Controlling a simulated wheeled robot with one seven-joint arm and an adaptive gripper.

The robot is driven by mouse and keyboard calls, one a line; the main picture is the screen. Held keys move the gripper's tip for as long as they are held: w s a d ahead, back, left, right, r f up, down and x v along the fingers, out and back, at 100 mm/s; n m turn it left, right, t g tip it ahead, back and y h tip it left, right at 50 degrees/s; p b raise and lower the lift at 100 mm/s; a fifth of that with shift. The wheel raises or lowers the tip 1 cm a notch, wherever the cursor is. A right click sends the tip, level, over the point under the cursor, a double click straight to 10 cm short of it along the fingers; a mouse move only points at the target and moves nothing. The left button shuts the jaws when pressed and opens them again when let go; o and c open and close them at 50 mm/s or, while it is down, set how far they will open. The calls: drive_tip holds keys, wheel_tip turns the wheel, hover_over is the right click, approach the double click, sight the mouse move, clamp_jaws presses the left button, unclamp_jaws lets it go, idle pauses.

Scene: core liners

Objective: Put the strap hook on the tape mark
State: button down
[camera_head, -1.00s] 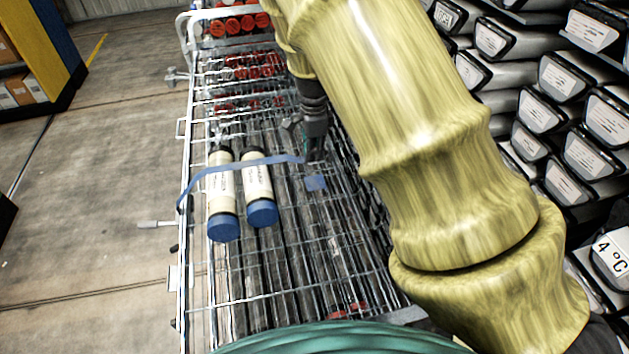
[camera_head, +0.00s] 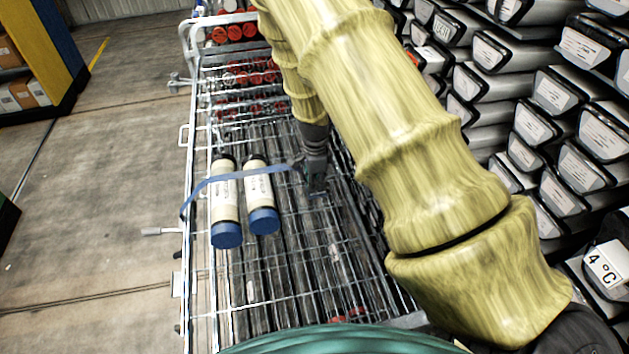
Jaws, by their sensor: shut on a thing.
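A blue strap (camera_head: 238,174) runs over two cream tubes with blue caps, the left tube (camera_head: 225,205) and the right tube (camera_head: 260,195), which lie on the wire rack. The strap's right end runs to my gripper (camera_head: 317,189). My gripper is shut on the strap hook, which is too small and dark to make out between the fingers. The gripper is low over the rack, right of the right tube. The blue tape mark is hidden, apparently behind the gripper. I cannot tell whether the hook touches it.
The wire rack (camera_head: 275,290) has a rail along its left side. Red-capped tubes (camera_head: 240,75) stand at its far end. Labelled core boxes (camera_head: 535,120) are stacked on the right. The rack's near part is open. A lever (camera_head: 158,231) sticks out left.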

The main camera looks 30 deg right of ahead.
drive_tip(key=shift+f, duration=0.1)
drive_tip(key=c, duration=1.4)
unclamp_jaws()
wheel_tip(320, 180, up, 12)
drive_tip(key=b, duration=0.2)
drive_tip(key=shift+b, duration=0.35)
